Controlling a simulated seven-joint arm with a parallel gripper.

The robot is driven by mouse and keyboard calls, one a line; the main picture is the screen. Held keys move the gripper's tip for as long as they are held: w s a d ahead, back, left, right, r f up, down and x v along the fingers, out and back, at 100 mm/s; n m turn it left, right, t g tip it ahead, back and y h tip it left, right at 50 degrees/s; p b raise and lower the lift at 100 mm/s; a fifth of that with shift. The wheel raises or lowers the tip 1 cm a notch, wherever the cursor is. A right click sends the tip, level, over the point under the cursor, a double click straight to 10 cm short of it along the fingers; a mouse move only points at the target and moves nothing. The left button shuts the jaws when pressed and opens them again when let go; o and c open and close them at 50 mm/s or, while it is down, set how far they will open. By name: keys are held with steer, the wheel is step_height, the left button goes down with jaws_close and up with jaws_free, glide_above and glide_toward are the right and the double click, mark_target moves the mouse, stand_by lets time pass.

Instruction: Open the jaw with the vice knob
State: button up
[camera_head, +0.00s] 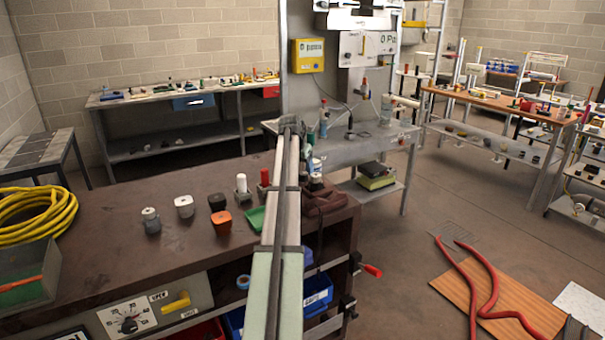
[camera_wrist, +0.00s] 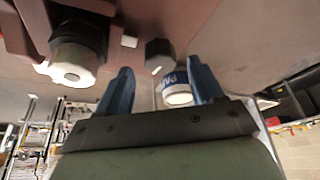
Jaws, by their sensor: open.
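The maroon vice (camera_head: 328,200) sits at the bench's right corner in the head view, partly hidden by my arm. In the wrist view, its maroon body (camera_wrist: 160,18) fills the top, with the scene upside down. A grey round knob with a pale end (camera_wrist: 72,62) stands out left of my gripper (camera_wrist: 160,88); I cannot tell surely that it is the vice knob. My gripper's two blue fingers are apart, with nothing held. A dark faceted piece (camera_wrist: 158,53) shows between and beyond them. The head view does not clearly show my fingertips.
A white and blue can (camera_wrist: 177,92) appears behind the right finger. On the bench (camera_head: 120,240) stand several small blocks, a red-topped piece (camera_head: 264,178) and a yellow hose coil (camera_head: 38,212). A red-handled clamp (camera_head: 370,270) juts from the bench's right side.

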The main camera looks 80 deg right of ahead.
mark_target(303, 177)
steer(key=shift+x, duration=1.45)
steer(key=shift+c, duration=0.2)
steer(key=c, duration=1)
